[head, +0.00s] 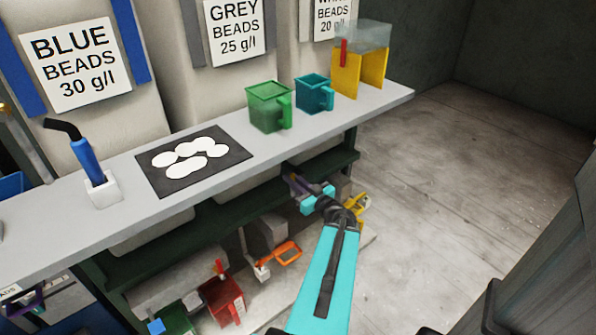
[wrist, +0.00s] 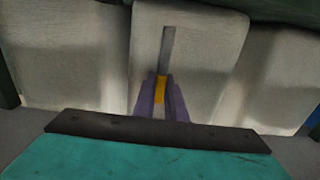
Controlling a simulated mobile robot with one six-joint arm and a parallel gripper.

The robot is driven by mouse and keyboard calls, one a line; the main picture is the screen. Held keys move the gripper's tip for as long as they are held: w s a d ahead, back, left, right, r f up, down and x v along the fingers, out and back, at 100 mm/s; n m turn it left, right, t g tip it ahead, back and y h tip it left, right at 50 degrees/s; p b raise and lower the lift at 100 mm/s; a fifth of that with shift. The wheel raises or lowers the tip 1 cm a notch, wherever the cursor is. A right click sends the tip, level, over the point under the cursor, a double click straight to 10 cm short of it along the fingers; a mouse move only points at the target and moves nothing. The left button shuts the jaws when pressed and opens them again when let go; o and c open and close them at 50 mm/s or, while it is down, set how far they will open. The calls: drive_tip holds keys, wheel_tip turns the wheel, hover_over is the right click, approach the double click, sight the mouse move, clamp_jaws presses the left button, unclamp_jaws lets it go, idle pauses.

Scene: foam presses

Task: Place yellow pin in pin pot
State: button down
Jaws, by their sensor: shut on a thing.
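My gripper (head: 298,186) is in front of the shelf's near edge, below the worktop, at the end of my turquoise arm. In the wrist view its purple fingers (wrist: 160,97) are shut on the yellow pin (wrist: 160,88). A grey shaft-like strip extends beyond the yellow part, pointing away from the gripper and tilted slightly right. The pin cannot be made out in the head view. I cannot identify a pin pot with certainty in either view.
The grey worktop (head: 125,182) holds a black mat (head: 215,172) with white discs, a blue-handled tool (head: 88,160), a green jug (head: 268,110), a teal jug (head: 313,95) and a yellow stand (head: 345,75). A red container (head: 222,300) is below. Floor at right is clear.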

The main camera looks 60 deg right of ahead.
drive_tip(key=shift+w+d+f+b, duration=0.1)
drive_tip(key=shift+w+d+b, duration=0.35)
drive_tip(key=shift+b, duration=1.55)
drive_tip(key=shift+w+d+b, duration=0.1)
drive_tip(key=shift+d+b, duration=0.5)
drive_tip(key=shift+b, duration=1.4)
drive_tip(key=shift+w+d, duration=0.15)
drive_tip(key=shift+d, duration=0.2)
drive_tip(key=w+d+f, duration=0.1)
drive_tip(key=w+d, duration=0.5)
drive_tip(key=d, duration=0.5)
drive_tip(key=shift+d+f+b, duration=0.3)
drive_tip(key=shift+d+f, duration=0.05)
drive_tip(key=shift+f, duration=0.05)
drive_tip(key=shift+f, duration=0.1)
wheel_tip(320, 180, down, 4)
drive_tip(key=shift+r+b, duration=0.1)
drive_tip(key=shift+b, duration=0.35)
drive_tip(key=shift+d+f, duration=0.2)
drive_tip(key=shift+f, duration=0.25)
drive_tip(key=shift+f+b, duration=0.2)
drive_tip(key=shift+b, duration=0.25)
